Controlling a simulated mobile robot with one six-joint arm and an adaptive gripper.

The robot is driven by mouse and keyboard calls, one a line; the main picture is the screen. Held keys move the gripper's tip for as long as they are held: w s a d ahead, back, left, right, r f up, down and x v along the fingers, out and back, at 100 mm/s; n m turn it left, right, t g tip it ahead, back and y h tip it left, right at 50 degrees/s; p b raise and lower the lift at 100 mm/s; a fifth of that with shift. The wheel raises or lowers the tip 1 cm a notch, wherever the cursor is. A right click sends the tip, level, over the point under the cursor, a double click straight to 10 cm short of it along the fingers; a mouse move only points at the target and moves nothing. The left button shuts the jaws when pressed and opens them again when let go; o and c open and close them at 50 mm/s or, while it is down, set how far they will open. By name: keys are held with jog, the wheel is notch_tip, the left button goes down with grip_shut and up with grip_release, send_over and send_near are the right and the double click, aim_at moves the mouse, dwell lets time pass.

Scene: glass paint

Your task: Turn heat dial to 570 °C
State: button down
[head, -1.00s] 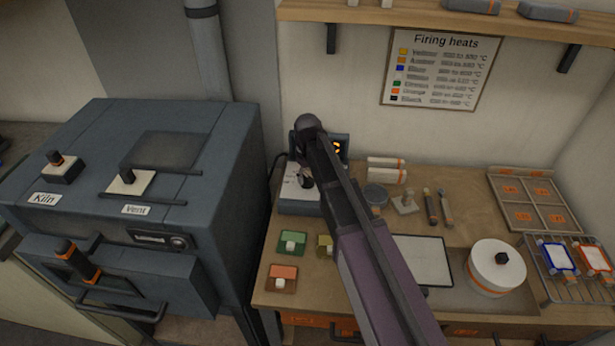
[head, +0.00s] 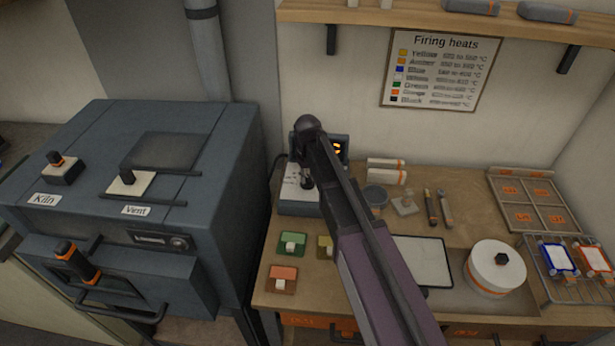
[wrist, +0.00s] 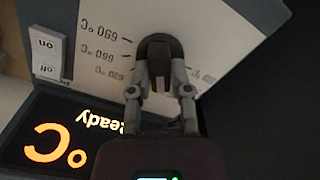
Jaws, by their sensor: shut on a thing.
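The heat dial (wrist: 160,46) is a dark knob on a pale panel with printed °C marks around it, upside down in the wrist view. My gripper (wrist: 160,88) is shut on the dial, one finger on each side. The lit display (wrist: 62,140) shows orange "°C" and "Ready" upside down; its number is out of view. In the head view the control box (head: 298,206) stands at the back left of the bench, and my arm covers part of it and most of its display (head: 338,149).
An on/off switch (wrist: 46,58) sits beside the dial marks. A blue-grey kiln (head: 215,150) stands to the left. Green (head: 291,244) and orange (head: 283,279) blocks lie in front of the box. A firing heats chart (head: 440,70) hangs behind; a white round pot (head: 496,268) stands right.

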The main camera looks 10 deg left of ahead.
aim_at(307, 177)
dwell(0.3)
jog(key=c, duration=0.6)
grip_release()
jog(key=shift+o, duration=0.2)
jog(key=shift+n, duration=0.3)
jog(key=shift+n, duration=1.1)
notch_tip(307, 177, up, 14)
jog(key=p, duration=1.4)
jog(key=s+d+f+m+b, duration=0.4)
jog(key=s+d, duration=0.4)
jog(key=d, duration=0.4)
jog(key=s+d+f+m+b, duration=0.4)
jog(key=s+d, duration=0.5)
jog(key=d, duration=0.3)
jog(key=shift+d+f+m+b, duration=0.4)
jog(key=shift+f+b, duration=0.25)
jog(key=shift+f, duration=0.05)
